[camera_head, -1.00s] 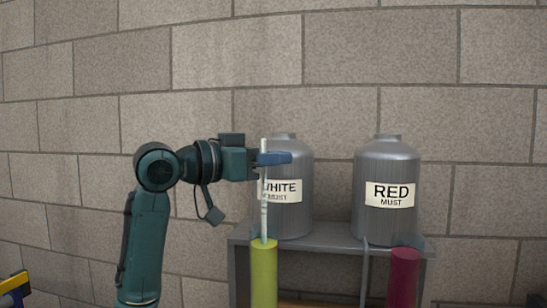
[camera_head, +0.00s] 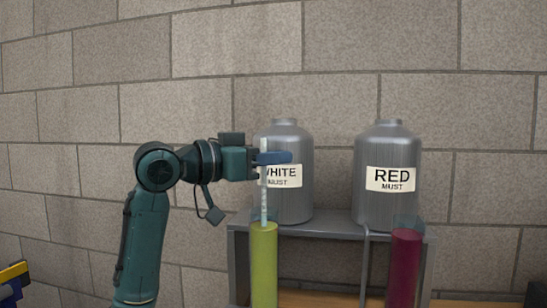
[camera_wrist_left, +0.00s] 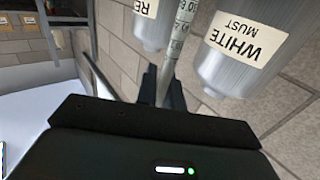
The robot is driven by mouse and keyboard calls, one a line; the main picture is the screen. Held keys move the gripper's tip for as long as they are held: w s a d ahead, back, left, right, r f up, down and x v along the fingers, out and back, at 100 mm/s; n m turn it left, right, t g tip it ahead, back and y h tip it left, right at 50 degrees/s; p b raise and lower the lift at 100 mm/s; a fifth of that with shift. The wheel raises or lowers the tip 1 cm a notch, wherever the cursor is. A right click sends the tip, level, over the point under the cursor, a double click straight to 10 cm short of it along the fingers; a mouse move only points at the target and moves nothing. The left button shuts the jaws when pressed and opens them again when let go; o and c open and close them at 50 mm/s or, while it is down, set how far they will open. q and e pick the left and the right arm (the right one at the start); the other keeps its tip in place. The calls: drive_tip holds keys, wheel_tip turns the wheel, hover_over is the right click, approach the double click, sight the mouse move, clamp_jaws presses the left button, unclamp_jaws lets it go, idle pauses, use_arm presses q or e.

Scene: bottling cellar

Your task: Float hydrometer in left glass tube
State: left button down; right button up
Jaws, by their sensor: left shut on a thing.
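The hydrometer (camera_head: 264,197) is a thin pale rod, upright in the head view. My left gripper (camera_head: 272,158) is shut on it near its top. In the left wrist view the hydrometer (camera_wrist_left: 178,42) shows scale marks between the dark fingers (camera_wrist_left: 163,88). The left glass tube (camera_head: 264,268) holds yellow-green liquid and stands right under my gripper. The hydrometer's lower part is inside the tube's clear top, and its lower end is at or below the liquid surface; the tip is hidden. The right glass tube (camera_head: 404,268) holds red liquid. My right gripper is out of view.
A grey shelf (camera_head: 335,229) behind the tubes carries the WHITE MUST tank (camera_head: 287,206) and the RED MUST tank (camera_head: 388,150). The white tank is close behind my gripper. A block wall closes the back. A yellow and blue object (camera_head: 14,272) shows at the left edge.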

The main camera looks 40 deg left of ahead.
use_arm(q)
drive_tip(key=c, duration=1.4)
unclamp_jaws()
drive_tip(key=shift+c, duration=0.2)
drive_tip(key=shift+s, duration=0.1)
drive_tip(key=b+v, duration=0.2)
drive_tip(key=v, duration=1.1)
drive_tip(key=shift+b, duration=0.35)
drive_tip(key=shift+a, duration=0.1)
